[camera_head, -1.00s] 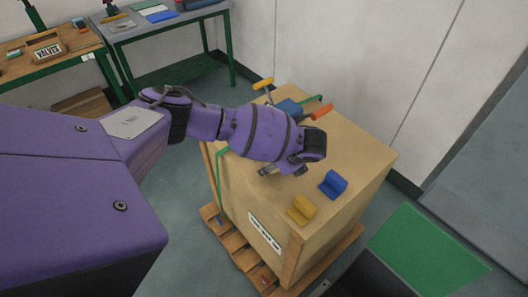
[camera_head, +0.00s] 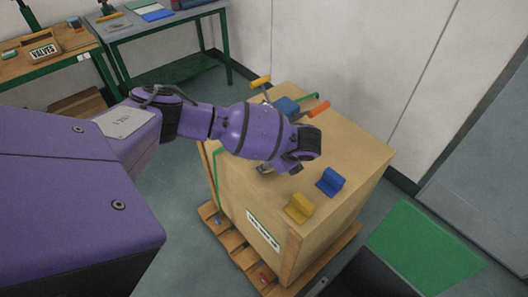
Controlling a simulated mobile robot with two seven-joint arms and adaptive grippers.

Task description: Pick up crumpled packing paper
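I see no crumpled packing paper in the head view. My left arm comes in from the left and reaches over the top of a wooden crate (camera_head: 350,165). My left gripper (camera_head: 266,168) is mostly hidden behind the arm's wrist; only a small grey part shows just above the crate top, so its opening cannot be told. My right gripper is not in view.
On the crate lie a blue block (camera_head: 330,181), a yellow block (camera_head: 298,208) and tools with an orange handle (camera_head: 319,109) and a yellow handle (camera_head: 260,81). The crate stands on a wooden pallet (camera_head: 240,250). Workbenches (camera_head: 165,30) stand at the back left. A green panel (camera_head: 425,250) is at the right.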

